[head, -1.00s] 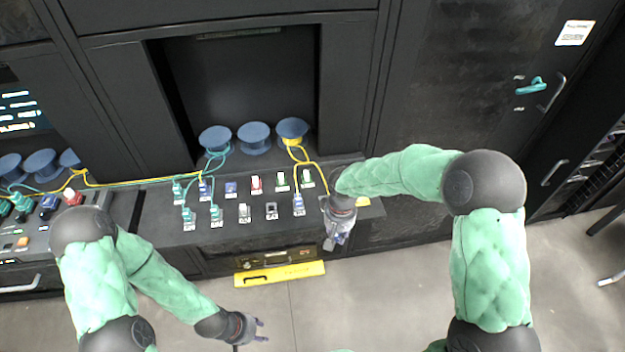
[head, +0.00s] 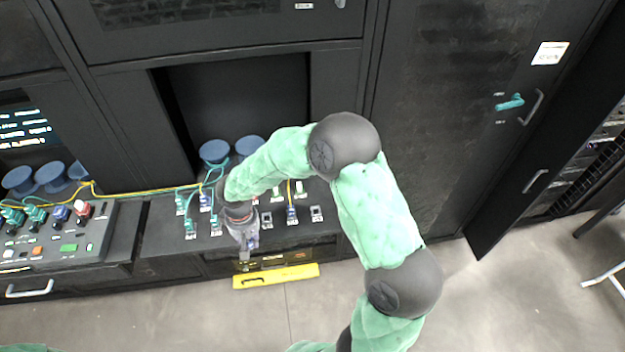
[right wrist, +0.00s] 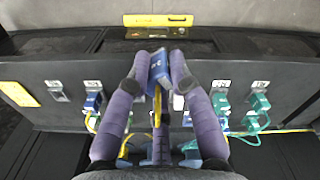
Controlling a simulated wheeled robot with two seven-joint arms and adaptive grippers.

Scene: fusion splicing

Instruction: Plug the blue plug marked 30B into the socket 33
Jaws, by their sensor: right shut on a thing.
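My right gripper (right wrist: 158,75) is shut on a blue plug (right wrist: 158,66), which has a yellow cable (right wrist: 157,108) trailing back between the fingers. The print on its face is too small to read for sure. In the head view the right gripper (head: 247,243) hangs over the front of the socket panel, clear of it, and hides part of the front row. An empty socket (right wrist: 178,101) shows partly behind a finger in the wrist view. Another empty socket (head: 266,218) shows right of the gripper in the head view. I cannot read which is 33. My left gripper is out of view.
A seated blue plug (right wrist: 93,99) and seated teal plugs (right wrist: 259,103) with cables stand in the same row. An empty socket (right wrist: 57,91) sits at the row's end. Blue spools (head: 214,151) stand behind. A yellow strip (head: 276,276) is below the panel front.

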